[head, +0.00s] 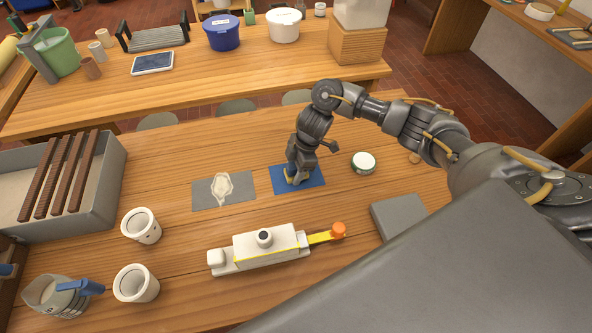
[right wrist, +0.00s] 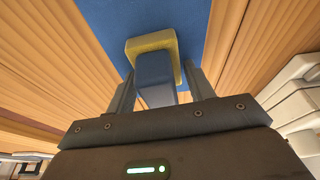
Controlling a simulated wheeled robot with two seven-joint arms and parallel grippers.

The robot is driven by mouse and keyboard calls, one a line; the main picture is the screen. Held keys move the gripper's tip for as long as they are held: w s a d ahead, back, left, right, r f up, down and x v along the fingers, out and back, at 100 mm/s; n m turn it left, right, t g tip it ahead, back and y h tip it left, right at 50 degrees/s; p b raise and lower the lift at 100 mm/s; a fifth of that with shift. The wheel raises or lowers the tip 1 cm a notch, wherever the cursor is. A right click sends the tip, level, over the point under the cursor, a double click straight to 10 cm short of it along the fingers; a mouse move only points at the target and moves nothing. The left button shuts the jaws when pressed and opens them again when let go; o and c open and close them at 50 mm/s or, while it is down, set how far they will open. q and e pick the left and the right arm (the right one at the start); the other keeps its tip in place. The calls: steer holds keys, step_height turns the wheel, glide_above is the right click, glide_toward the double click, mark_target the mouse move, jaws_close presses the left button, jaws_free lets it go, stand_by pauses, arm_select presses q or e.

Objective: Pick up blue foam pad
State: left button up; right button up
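A flat blue mat (head: 312,175) lies on the near wooden table. On it, under my right gripper (head: 294,176), is a small blue block with a yellow base; the head view shows only a bit of yellow. In the right wrist view, the blue block (right wrist: 155,75) on its yellow base (right wrist: 150,43) stands between the fingers of my right gripper (right wrist: 160,75). The fingers are spread on either side of it, with a narrow gap seen on the right side. The blue mat (right wrist: 180,15) shows beneath. My left gripper is out of view.
A grey mat (head: 208,195) with a pale patch lies left. A round tin (head: 363,163) and grey block (head: 398,216) stand right. A white device (head: 263,246) with an orange knob lies in front. White cups (head: 136,284) and a grey tray (head: 108,178) are at left.

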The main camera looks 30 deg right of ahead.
steer(key=c, duration=0.6)
steer(key=shift+r, duration=0.1)
steer(key=shift+r, duration=0.2)
step_height(320, 180, up, 3)
steer(key=shift+w+d+f, duration=0.1)
steer(key=shift+f, duration=0.05)
steer(key=s+a+r, duration=0.1)
steer(key=s+r, duration=0.2)
steer(key=s, duration=0.1)
steer(key=s+a+r+p, duration=0.1)
steer(key=s+a+r, duration=0.1)
steer(key=s, duration=0.3)
steer(key=s+a+r, duration=0.1)
steer(key=s+r, duration=0.3)
steer(key=shift+s+a+r+p, duration=0.2)
steer(key=shift+a+r+p, duration=0.2)
